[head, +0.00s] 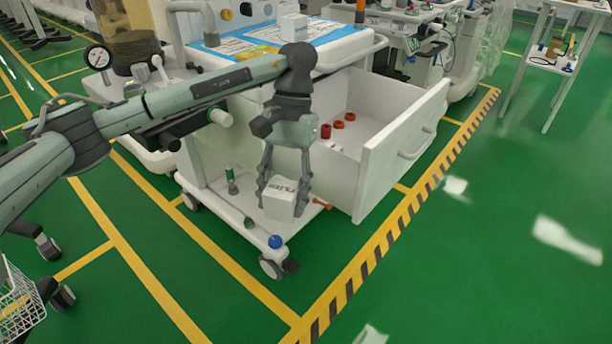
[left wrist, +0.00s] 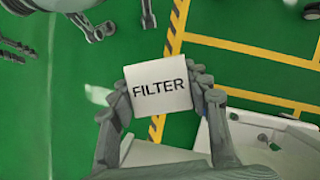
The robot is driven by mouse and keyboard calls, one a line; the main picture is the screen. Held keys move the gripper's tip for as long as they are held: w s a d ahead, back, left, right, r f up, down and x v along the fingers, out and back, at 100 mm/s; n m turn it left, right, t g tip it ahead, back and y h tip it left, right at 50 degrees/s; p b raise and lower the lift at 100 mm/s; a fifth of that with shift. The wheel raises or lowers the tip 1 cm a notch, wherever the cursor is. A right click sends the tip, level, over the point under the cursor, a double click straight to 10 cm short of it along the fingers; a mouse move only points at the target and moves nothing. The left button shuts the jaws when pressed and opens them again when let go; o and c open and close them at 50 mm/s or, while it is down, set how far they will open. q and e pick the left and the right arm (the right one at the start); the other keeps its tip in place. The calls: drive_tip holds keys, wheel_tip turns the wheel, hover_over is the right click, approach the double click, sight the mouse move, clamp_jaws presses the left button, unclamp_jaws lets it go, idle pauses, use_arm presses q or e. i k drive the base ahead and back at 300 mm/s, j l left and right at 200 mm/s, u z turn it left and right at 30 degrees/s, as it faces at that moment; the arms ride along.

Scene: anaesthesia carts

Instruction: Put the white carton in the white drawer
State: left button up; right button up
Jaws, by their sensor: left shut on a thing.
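My left gripper (head: 284,191) points down and is shut on a white carton (head: 284,201) in front of the cart, left of the open drawer. In the left wrist view the carton (left wrist: 158,86) shows the word FILTER between the two fingers (left wrist: 160,95). The white drawer (head: 386,150) is pulled out from the cart on the right. Inside it lie a dark red cylinder (head: 326,131) and orange-red round pieces (head: 343,120). My right gripper is not in view.
Another white box (head: 294,27) stands on the cart top. Below, the cart's base shelf (head: 262,222) carries a green-topped item (head: 231,180) and a blue ball (head: 275,241). Green floor to the right is open, beyond a yellow-black stripe.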

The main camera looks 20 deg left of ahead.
sight(362, 139)
drive_tip(key=i+l, duration=0.1)
drive_tip(key=l, duration=0.25)
drive_tip(key=i+l, duration=0.1)
drive_tip(key=l, duration=0.25)
drive_tip(key=i+l, duration=0.55)
drive_tip(key=l, duration=0.15)
